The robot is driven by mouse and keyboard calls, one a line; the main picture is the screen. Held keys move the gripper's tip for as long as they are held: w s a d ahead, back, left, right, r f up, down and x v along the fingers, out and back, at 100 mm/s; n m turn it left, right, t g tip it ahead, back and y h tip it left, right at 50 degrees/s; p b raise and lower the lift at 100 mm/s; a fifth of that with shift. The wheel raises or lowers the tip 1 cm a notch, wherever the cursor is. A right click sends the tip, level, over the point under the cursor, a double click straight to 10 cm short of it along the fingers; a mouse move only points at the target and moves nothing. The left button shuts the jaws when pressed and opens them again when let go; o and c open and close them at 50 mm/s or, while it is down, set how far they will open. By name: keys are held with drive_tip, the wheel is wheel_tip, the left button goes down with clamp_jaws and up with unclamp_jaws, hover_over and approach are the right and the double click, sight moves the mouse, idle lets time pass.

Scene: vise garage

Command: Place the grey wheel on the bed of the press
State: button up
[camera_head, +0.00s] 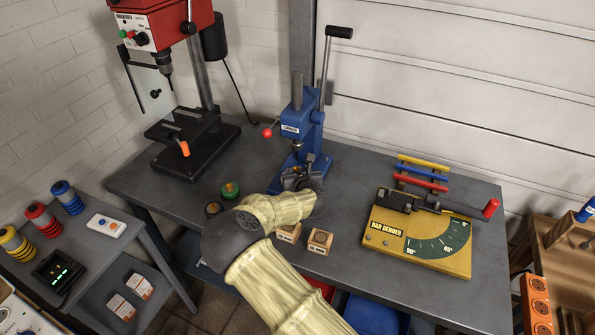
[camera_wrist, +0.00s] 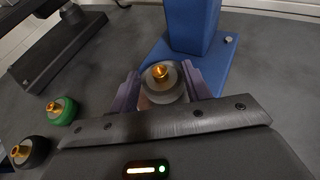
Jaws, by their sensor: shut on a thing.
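My gripper (camera_wrist: 161,88) is shut on the grey wheel (camera_wrist: 158,93), which has a brass-coloured hub and sits between the two fingers in the wrist view. The blue press (camera_head: 299,125) stands on the bench in the head view, with a long lever and a red knob. In the wrist view its blue column and base (camera_wrist: 222,66) lie just beyond the held wheel. The wheel appears at the near edge of the base; its height above it is unclear. In the head view my arm and gripper (camera_head: 304,181) partly hide the wheel and the press bed.
A green wheel (camera_head: 230,190) and a black wheel (camera_head: 213,209) rest on the bench left of my gripper. A red drill press (camera_head: 165,25) stands at the back left. Two wooden blocks (camera_head: 320,241) lie in front, and a yellow bar bender (camera_head: 420,238) is at right.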

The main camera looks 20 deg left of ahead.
drive_tip(key=shift+w, duration=0.1)
drive_tip(key=o, duration=0.6)
drive_tip(key=shift+f, duration=0.2)
drive_tip(key=o, duration=0.5)
drive_tip(key=shift+c, duration=0.2)
drive_tip(key=shift+r, duration=0.2)
drive_tip(key=b+v, duration=0.2)
drive_tip(key=v, duration=1)
